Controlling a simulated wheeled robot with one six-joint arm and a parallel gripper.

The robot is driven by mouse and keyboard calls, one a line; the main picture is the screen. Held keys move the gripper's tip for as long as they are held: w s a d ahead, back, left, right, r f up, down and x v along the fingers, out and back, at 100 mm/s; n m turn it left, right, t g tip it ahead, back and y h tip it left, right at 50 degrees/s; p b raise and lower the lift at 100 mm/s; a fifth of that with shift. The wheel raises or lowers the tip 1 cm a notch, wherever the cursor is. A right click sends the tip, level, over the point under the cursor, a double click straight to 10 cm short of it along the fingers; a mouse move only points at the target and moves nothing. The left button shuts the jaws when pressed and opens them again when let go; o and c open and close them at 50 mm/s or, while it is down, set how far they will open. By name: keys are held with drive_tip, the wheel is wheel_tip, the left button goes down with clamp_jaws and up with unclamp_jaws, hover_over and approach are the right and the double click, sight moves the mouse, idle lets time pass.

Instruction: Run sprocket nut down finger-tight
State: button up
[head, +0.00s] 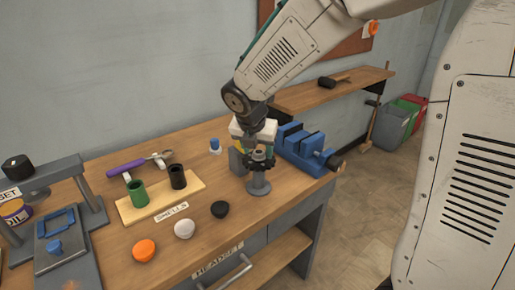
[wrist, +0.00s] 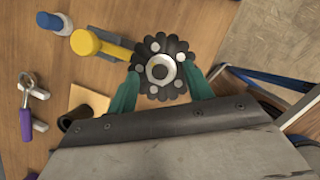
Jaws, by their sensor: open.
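A black scalloped sprocket (wrist: 150,88) with several grey bolts shows in the wrist view. A pale ring-shaped nut (wrist: 160,70) sits at its centre around a dark middle; how far down the nut is I cannot tell. In the head view the dark sprocket (head: 261,163) sits on top of a grey stand (head: 259,185) near the bench's right end. My gripper (wrist: 162,74) is open, its teal fingers on either side of the sprocket. In the head view my gripper (head: 262,142) is just above the stand. Whether the fingers touch anything I cannot tell.
A blue vise (head: 303,147) stands close on the right. A yellow-headed tool (wrist: 95,44) is close on the left. A board with a green cup (head: 137,193) and a black cup (head: 177,177) lies farther left. Black, white and orange knobs line the front.

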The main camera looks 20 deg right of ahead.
drive_tip(key=c, duration=1)
drive_tip(key=shift+m, duration=0.4)
